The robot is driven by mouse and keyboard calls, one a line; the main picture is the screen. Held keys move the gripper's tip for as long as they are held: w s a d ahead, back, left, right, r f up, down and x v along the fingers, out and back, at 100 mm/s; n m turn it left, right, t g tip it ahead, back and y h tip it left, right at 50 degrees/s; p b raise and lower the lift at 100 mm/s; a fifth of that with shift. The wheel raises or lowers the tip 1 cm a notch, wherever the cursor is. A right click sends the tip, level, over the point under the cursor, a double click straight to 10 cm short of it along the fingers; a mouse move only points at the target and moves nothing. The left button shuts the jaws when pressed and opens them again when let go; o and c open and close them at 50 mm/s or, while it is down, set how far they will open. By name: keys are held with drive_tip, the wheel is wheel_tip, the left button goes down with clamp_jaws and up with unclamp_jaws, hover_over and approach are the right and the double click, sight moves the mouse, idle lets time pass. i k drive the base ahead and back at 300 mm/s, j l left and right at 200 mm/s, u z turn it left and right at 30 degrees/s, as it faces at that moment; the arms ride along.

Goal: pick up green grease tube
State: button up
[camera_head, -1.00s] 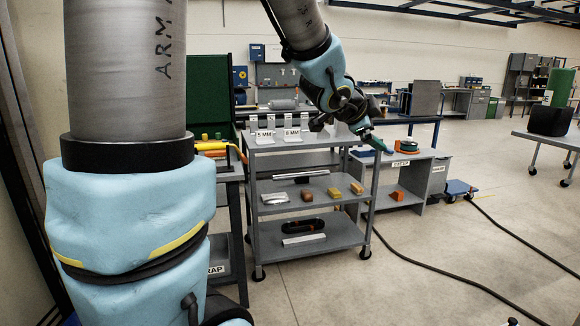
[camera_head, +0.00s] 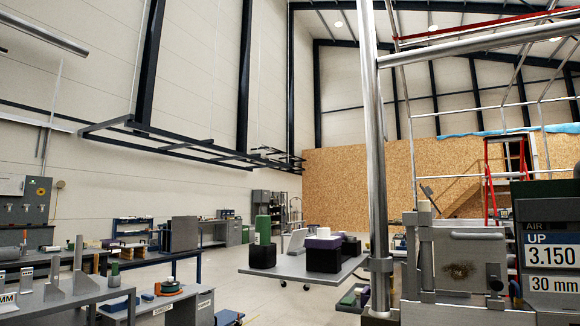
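A small green item (camera_head: 348,299) is low down, below the grey table. My gripper and arm are outside this view, so what the gripper holds is hidden.
The grey wheeled table (camera_head: 290,272) also bears a black and purple block (camera_head: 323,252). A steel post (camera_head: 375,150) and a machine with a 3.150 display (camera_head: 548,255) block the right. Carts and benches (camera_head: 175,310) line the left. Some floor shows between them.

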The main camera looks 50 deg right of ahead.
sight(262, 237)
drive_tip(key=z, duration=1.95)
